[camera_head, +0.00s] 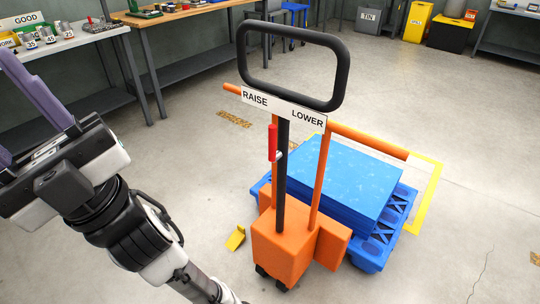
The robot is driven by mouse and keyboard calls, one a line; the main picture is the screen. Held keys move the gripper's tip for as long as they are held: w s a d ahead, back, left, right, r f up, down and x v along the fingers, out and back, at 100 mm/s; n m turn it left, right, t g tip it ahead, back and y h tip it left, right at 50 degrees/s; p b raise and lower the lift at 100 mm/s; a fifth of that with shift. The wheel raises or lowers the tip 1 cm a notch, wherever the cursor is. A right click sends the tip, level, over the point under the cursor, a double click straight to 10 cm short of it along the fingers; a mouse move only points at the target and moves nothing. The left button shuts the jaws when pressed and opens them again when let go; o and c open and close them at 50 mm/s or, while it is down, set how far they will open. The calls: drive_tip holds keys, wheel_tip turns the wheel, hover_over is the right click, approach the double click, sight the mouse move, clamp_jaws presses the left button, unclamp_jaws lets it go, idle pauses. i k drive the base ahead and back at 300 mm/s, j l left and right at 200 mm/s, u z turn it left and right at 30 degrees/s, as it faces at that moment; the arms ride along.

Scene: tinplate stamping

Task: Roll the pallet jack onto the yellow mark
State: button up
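The orange pallet jack (285,243) stands mid-floor with a black loop handle (335,72) and a RAISE/LOWER plate (283,106). A red lever (272,142) is on its mast. It bears a blue pallet (369,258) stacked with blue sheets (345,180). The yellow mark (426,198) is a floor outline showing behind and right of the pallet. The pallet hides much of it, and its near right part reaches outside the line. My gripper (22,112) is at the left edge, apart from the jack, with its purple fingers spread. Its fingertips are cut off by the frame.
A small yellow wedge (235,238) lies on the floor left of the jack. Workbenches (190,14) line the back left. The floor on the right is mostly clear.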

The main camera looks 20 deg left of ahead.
sight(285, 255)
drive_tip(key=i+j, duration=0.75)
drive_tip(key=i, duration=0.15)
